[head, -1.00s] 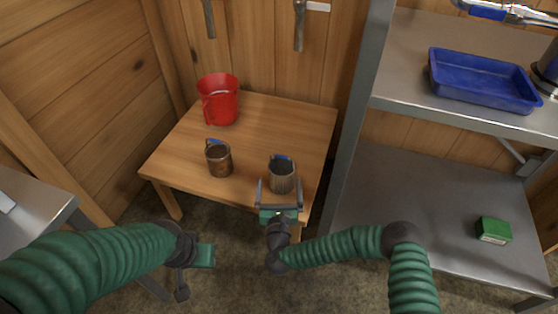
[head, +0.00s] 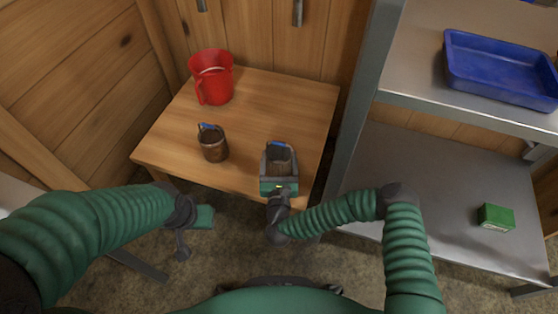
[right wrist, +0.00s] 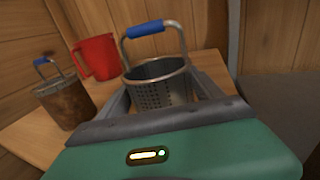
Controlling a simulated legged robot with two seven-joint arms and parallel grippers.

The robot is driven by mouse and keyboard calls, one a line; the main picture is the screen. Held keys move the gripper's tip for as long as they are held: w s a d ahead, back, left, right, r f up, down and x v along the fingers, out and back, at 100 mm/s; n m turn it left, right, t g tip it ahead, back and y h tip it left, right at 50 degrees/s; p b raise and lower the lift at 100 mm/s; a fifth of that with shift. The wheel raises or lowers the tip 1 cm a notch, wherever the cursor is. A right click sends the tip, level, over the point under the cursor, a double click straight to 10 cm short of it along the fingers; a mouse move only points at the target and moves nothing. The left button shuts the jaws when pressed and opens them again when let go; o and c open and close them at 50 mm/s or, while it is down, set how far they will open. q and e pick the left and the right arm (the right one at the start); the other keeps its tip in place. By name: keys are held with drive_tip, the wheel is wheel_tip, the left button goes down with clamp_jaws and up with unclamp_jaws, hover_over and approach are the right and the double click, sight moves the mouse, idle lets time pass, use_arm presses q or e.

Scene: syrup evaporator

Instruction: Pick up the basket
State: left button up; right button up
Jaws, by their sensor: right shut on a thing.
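The basket (head: 281,166) is a grey perforated metal cup with a blue-gripped handle. It is upright near the front right of the wooden table; in the right wrist view (right wrist: 160,88) its holes and raised handle show clearly. My right gripper (head: 279,155) is shut on the basket, one finger along each side of its body. Its palm is close in front of the basket, hiding its lower part. I cannot tell whether the basket's base touches the table. My left gripper (head: 203,217) hangs in front of the table, empty; its jaw opening is not clear.
A rusty brown bucket (head: 213,148) with a blue-gripped handle stands left of the basket. A red pitcher (head: 211,80) stands behind on the wooden table (head: 262,108). On the right, a metal shelf (head: 420,185) holds a blue tray (head: 500,72) above and a green box (head: 495,217) below.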

drive_tip(key=shift+r, duration=0.1)
drive_tip(key=c, duration=0.7)
drive_tip(key=shift+c, duration=0.2)
